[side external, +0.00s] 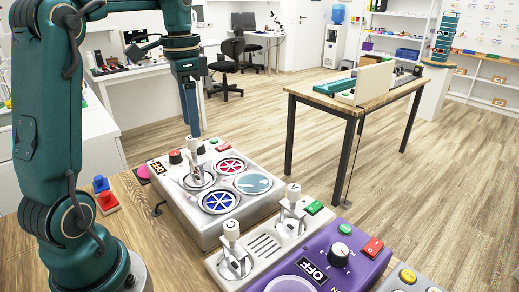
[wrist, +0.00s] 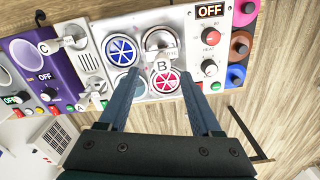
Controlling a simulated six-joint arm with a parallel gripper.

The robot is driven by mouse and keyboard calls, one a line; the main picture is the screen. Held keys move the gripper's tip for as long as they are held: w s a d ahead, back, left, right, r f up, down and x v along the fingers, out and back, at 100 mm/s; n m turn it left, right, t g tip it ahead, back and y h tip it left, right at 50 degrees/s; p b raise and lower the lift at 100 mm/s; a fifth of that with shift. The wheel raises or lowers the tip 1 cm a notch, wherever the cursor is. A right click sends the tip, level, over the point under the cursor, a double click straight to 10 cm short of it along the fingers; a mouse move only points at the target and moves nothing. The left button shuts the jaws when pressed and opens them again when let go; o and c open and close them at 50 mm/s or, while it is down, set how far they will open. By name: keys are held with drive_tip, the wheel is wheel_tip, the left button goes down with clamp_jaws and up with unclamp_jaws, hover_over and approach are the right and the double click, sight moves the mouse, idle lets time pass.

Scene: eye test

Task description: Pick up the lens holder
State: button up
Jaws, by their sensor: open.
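Several upright metal holders with white lettered tops stand on the panels; no label shows which is the lens holder. Holder B (side external: 195,172) stands in a round well of the white panel (side external: 197,228); in the wrist view its white top (wrist: 161,67) shows between my fingers. Holder C (side external: 231,251) and holder A (side external: 291,212) stand on the grey panel. My gripper (side external: 192,134) points down just above holder B's top. In the wrist view my gripper (wrist: 160,78) is open, with nothing held; whether the fingers touch B is unclear.
Beside holder B are a blue fan disc (side external: 219,202), a red fan disc (side external: 231,167) and a pale disc (side external: 253,183). A purple panel (side external: 322,250) is at the front right. A wooden side table (side external: 365,97) stands behind, with open floor around.

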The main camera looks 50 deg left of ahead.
sight(192, 140)
drive_tip(key=shift+s+a+f, duration=0.1)
drive_tip(key=shift+a+f, duration=0.15)
drive_tip(key=shift+f, duration=2.45)
clamp_jaws()
